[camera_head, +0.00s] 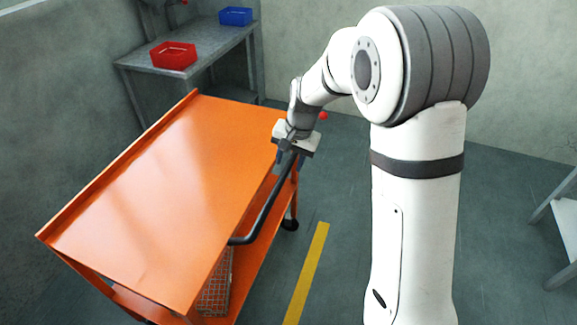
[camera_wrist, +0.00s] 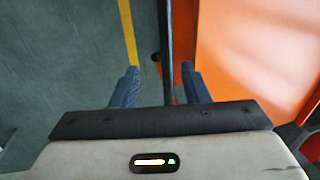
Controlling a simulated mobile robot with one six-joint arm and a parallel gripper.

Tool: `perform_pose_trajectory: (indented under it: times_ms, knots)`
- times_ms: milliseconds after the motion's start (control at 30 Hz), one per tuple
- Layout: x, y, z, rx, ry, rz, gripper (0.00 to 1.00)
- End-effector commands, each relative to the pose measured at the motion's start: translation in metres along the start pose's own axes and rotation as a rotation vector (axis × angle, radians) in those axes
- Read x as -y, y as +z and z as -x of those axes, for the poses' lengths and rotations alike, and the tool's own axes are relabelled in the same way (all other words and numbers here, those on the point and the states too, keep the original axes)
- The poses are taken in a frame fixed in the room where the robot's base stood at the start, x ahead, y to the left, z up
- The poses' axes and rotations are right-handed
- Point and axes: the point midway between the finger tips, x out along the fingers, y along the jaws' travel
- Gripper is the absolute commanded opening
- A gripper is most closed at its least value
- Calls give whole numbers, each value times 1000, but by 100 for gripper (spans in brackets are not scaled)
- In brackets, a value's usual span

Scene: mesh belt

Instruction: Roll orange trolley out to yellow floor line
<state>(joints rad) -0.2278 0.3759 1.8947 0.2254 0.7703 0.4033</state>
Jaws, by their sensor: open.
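The orange trolley (camera_head: 160,200) stands at the left in the head view, with a dark push handle (camera_head: 262,215) along its right side. In the wrist view the trolley top (camera_wrist: 255,50) fills the right. My gripper (camera_head: 284,163) is at the far end of the handle. In the wrist view my gripper (camera_wrist: 160,85) is open, with one blue-grey finger on each side of the handle bar (camera_wrist: 167,45). Contact with the bar cannot be told. The yellow floor line (camera_head: 307,275) runs on the floor just right of the trolley; it also shows in the wrist view (camera_wrist: 128,30).
A grey metal table (camera_head: 205,52) with a red bin (camera_head: 173,55) and a blue bin (camera_head: 236,16) stands behind the trolley. A wire basket (camera_head: 215,290) sits on the trolley's lower level. A light table (camera_head: 565,225) is at the right edge. Floor right of the line is clear beside my arm.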

Motion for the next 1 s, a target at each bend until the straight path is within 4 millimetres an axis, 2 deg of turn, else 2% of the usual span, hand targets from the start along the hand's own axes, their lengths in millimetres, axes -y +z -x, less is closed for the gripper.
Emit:
perform_pose_trajectory:
  times_ms: [133, 600, 767, 1000]
  knots:
    - [9, -6, -12, 10, -3, -19, 41]
    - [10, -5, -78, 11, -3, -20, 41]
    - [10, -5, -88, 9, -4, -19, 41]
    - [10, -5, -88, 9, -4, -19, 41]
